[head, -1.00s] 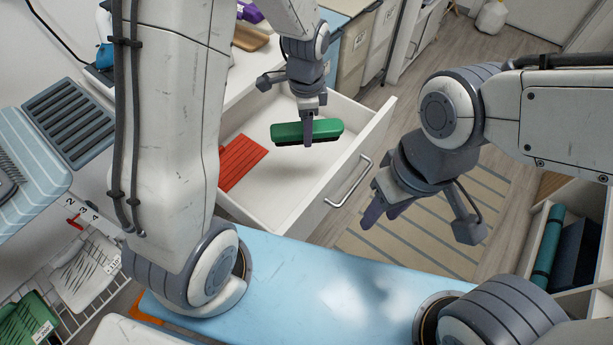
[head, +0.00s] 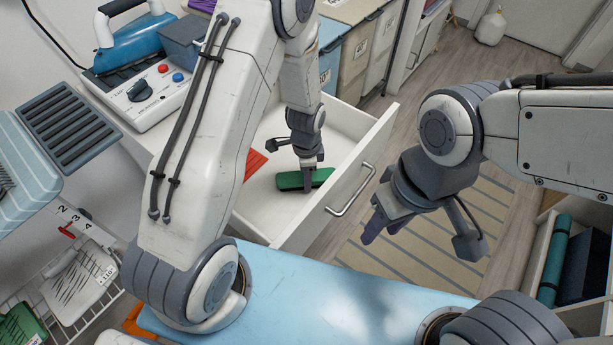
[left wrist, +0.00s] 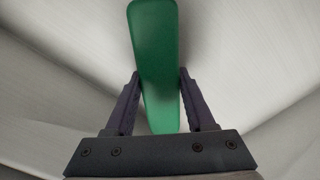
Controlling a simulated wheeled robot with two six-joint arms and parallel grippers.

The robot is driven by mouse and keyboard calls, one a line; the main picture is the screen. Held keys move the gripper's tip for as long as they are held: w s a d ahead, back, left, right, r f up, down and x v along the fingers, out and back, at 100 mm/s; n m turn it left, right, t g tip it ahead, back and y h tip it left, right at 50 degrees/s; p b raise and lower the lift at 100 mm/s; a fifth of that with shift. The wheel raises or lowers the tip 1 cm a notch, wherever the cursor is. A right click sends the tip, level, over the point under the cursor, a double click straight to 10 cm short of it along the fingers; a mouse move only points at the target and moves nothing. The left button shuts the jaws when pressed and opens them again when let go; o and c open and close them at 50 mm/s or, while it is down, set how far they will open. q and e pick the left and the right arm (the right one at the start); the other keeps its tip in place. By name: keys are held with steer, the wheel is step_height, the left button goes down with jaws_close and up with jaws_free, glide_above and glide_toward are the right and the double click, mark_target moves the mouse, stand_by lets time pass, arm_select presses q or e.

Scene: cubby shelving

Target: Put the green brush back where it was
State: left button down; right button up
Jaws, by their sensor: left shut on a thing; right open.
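The green brush (head: 290,181) is low inside the open white drawer (head: 291,222), near its front right side. My left gripper (head: 308,183) points down into the drawer and is shut on the brush. In the left wrist view the brush (left wrist: 155,60) stands between the two fingers, with its green back toward the camera. I cannot tell whether the brush touches the drawer floor. My right gripper (head: 376,218) is open and empty, in the air to the right of the drawer.
A red slatted piece (head: 255,162) lies in the drawer left of the brush, partly hidden by my left arm. A blue bench surface (head: 300,290) is in front. A control box (head: 145,92) sits on the counter at left. A striped mat (head: 430,250) lies on the floor at right.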

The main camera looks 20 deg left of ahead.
arm_select(q)
steer(key=shift+c, duration=1.2)
jaws_free()
steer(key=shift+f, duration=0.1)
step_height(320, 180, up, 12)
steer(key=p, duration=0.2)
steer(key=shift+r, duration=0.2)
